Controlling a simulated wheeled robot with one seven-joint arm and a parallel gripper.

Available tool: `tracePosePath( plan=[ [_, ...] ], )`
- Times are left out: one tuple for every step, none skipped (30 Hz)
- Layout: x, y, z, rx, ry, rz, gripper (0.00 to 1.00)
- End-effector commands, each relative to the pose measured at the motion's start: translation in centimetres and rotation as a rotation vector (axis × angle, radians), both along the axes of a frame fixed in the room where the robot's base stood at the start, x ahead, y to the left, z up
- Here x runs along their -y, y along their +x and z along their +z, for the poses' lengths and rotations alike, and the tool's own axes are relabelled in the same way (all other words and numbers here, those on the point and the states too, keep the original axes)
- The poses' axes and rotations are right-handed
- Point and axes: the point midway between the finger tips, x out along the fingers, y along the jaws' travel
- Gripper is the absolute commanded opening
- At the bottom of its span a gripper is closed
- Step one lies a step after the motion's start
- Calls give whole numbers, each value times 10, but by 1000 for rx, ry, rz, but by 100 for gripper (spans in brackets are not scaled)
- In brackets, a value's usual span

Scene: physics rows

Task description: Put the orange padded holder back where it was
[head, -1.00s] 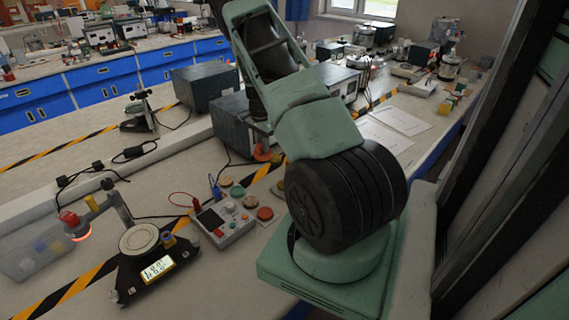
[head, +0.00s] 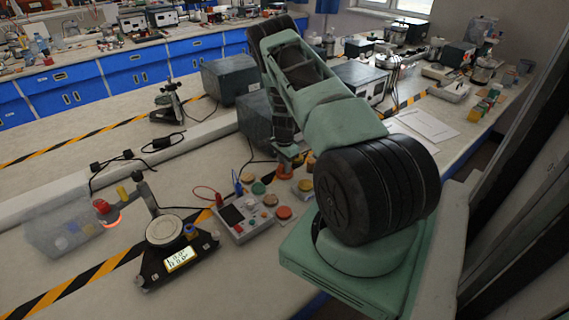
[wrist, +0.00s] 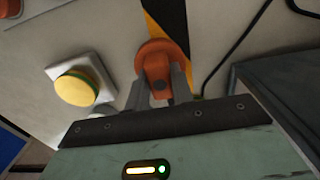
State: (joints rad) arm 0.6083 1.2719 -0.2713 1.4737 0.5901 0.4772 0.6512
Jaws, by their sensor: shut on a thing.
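The orange padded holder (wrist: 156,62) is between the two grey fingers of my gripper (wrist: 159,90) in the wrist view. The fingers are shut on it. It has a rounded orange top and a narrower body with a dark spot. It appears over the edge of the black-and-yellow tape on the bench; whether it touches the bench I cannot tell. In the head view the holder (head: 285,171) is small and low under my gripper (head: 287,158), behind the button box and partly hidden by my arm.
A yellow button on a white base (wrist: 77,86) is close left of the holder. A dark equipment case (wrist: 280,90) and black cable are to the right. In the head view, a grey control box (head: 243,217) and a scale (head: 165,231) stand nearer. Paper sheets (head: 425,125) lie right.

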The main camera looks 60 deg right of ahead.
Motion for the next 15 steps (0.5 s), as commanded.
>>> tracePosePath(
  plan=[
    [0, 0, 0, 1, 0, 0, 0],
    [0, 0, 0, 0, 0, 0, 0],
    [0, 0, 0, 0, 0, 0, 0],
    [0, 0, 0, 0, 0, 0, 0],
    [0, 0, -1, 0, 0, 0, 0],
    [0, 0, -3, 0, 0, 0, 0],
    [0, 0, -4, 0, 0, 0, 0],
    [0, 0, -5, 0, 0, 0, 0],
    [0, 0, -3, 0, 0, 0, 32],
    [0, 0, -3, 0, 0, 0, 40],
    [0, 0, -3, 0, 0, 0, 45],
    [0, 0, -3, 0, 0, 0, 45],
    [0, 0, -3, 0, 0, 0, 45],
    [0, 0, -3, 0, 0, 0, 45],
    [0, 0, -3, 0, 0, 0, 45]
  ],
)
